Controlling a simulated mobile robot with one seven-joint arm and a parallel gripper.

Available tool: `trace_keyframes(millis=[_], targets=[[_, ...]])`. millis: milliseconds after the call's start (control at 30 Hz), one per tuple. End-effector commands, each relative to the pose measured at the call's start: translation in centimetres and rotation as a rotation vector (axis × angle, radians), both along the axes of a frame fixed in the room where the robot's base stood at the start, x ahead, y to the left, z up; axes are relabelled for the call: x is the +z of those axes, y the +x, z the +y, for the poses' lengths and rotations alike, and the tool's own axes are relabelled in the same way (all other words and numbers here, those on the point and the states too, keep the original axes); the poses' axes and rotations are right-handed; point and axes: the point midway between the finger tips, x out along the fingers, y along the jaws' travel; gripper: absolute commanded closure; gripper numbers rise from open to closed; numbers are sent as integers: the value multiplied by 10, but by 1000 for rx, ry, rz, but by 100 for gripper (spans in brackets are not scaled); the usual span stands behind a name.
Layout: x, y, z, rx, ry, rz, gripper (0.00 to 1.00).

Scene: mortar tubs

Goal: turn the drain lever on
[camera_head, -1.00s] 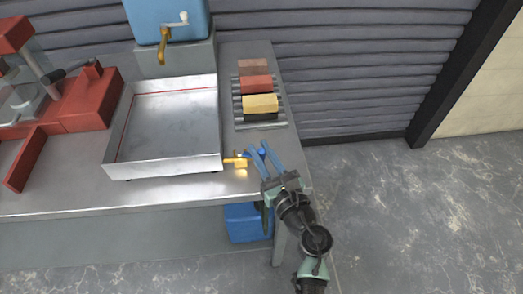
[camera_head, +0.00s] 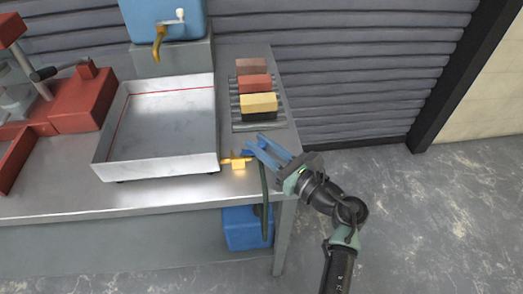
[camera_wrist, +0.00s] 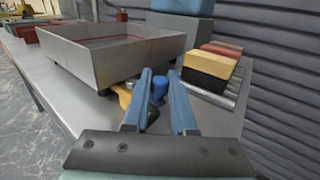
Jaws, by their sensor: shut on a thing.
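The metal tub (camera_head: 155,165) stands on the bench with a brass drain valve (camera_head: 237,162) at its front right corner. The valve also shows in the wrist view (camera_wrist: 124,95), below the tub's corner. The blue drain lever (camera_wrist: 159,88) sits between the two blue fingers of my gripper (camera_wrist: 159,77), which is shut on it. In the head view, my gripper (camera_head: 253,145) reaches in from the right, with its fingertips close beside the valve. The fingers hide most of the lever there.
A rack (camera_head: 238,122) with coloured blocks stands just behind my gripper. A blue container (camera_head: 246,229) is below the bench, with a dark hose (camera_head: 264,200) hanging in front. A red stand (camera_head: 75,105) is at left. The floor at right is clear.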

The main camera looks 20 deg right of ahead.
Motion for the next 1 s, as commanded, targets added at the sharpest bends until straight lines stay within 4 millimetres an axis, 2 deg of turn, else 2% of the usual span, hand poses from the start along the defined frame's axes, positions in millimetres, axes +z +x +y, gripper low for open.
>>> trace_keyframes(millis=[233,267,400,433,767,867,1000], targets=[[1,0,0,0,-1,1,100],[1,0,0,-1,-1,1,74],[1,0,0,-1,-1,1,49],[1,0,0,-1,-1,1,45],[0,-2,-1,-3,0,1,45],[-1,-11,-5,-4,1,1,45],[-1,-35,-15,-7,0,2,45]])
